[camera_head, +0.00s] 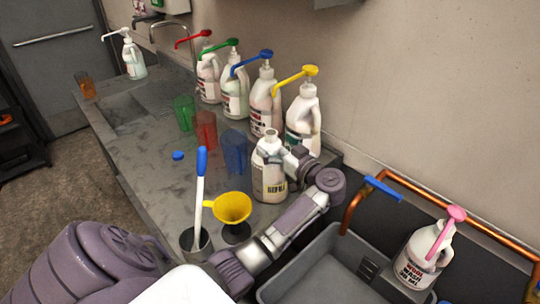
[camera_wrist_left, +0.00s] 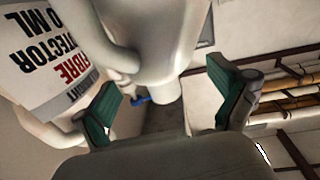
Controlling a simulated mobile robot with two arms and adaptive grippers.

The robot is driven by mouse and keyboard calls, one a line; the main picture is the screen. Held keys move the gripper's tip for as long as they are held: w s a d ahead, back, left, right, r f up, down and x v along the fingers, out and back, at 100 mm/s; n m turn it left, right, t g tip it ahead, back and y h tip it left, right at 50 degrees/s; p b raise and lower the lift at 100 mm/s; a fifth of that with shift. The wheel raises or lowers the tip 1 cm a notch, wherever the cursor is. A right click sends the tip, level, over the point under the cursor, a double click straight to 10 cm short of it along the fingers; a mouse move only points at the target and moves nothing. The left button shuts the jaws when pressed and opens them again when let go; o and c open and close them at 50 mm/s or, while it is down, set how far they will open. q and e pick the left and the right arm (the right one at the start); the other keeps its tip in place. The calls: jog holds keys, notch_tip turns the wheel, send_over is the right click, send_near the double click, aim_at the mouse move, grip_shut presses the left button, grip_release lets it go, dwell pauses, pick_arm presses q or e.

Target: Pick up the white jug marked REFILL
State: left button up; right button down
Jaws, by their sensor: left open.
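The white jug marked REFILL (camera_head: 268,180) stands upright and uncapped on the grey counter (camera_head: 150,165), its label facing the front. My left gripper (camera_head: 292,158) is open at the jug's upper right side, close to its shoulder and handle. In the left wrist view the picture is upside down. There the jug (camera_wrist_left: 172,40) shows its neck and shoulder between the two green-padded fingers of the left gripper (camera_wrist_left: 165,82), with a gap on each side. I cannot tell how deep the jug sits between them. My right gripper is not in view.
Pump bottles with red, green, blue and yellow (camera_head: 304,115) pumps line the wall close behind. Clear blue (camera_head: 235,150), red and green beakers, a yellow funnel (camera_head: 233,207) and a metal cup (camera_head: 196,243) stand nearby. A grey sink (camera_head: 315,275) and copper pipe (camera_head: 350,212) lie right.

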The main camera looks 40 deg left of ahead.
pick_arm(q)
jog(key=a, duration=0.2)
jog(key=shift+w+a, duration=0.25)
jog(key=shift+a, duration=0.1)
jog(key=shift+d, duration=0.15)
jog(key=shift+c, duration=1.1)
jog(key=c, duration=1.6)
jog(key=shift+r, duration=0.1)
